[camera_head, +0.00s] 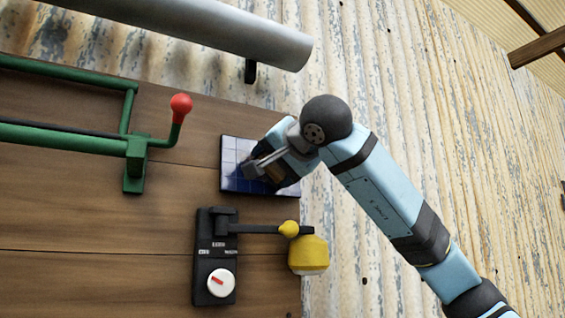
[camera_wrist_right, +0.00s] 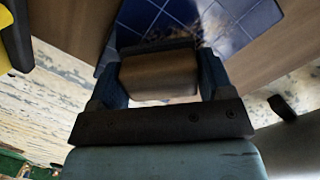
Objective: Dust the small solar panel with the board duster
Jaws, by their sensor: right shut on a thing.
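The small solar panel (camera_head: 233,176) lies flat on the wooden board, dark blue with a pale grid. In the right wrist view the panel (camera_wrist_right: 235,22) shows brownish dust on part of its surface. My right gripper (camera_head: 264,171) is over the panel's right part and hides it. It is shut on the board duster (camera_wrist_right: 160,75), a block with a brown body and a dark edge towards the panel. In the head view only a bit of the duster (camera_head: 275,173) shows. I cannot tell whether the duster touches the panel. My left gripper is not in view.
A black switch box (camera_head: 215,260) with a white dial and a yellow block on its arm stands just below the panel. A green frame with a red-knobbed lever (camera_head: 181,104) is to the left. A grey pipe (camera_head: 200,28) runs along the top. Corrugated metal lies to the right.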

